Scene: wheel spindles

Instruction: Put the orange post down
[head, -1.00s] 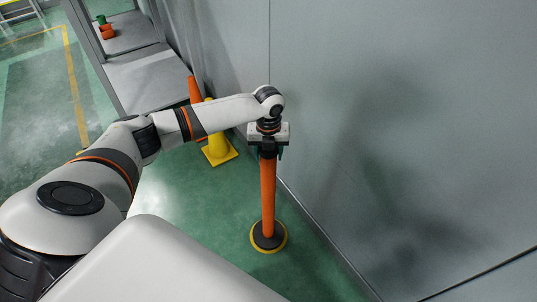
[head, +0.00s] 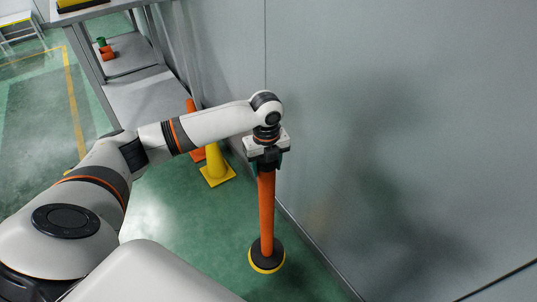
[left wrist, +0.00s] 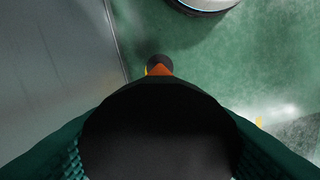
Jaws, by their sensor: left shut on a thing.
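The orange post (head: 266,212) stands nearly upright by the grey wall, with a round black base (head: 266,250) edged in yellow at floor level. I cannot tell whether the base touches the floor. My left gripper (head: 267,163) is shut on the top of the post from above. In the left wrist view the post's black top (left wrist: 160,130) sits between the teal fingers, and a bit of its orange shaft (left wrist: 160,69) shows beyond. My right gripper is not in view.
The grey wall (head: 400,130) is close on the right.

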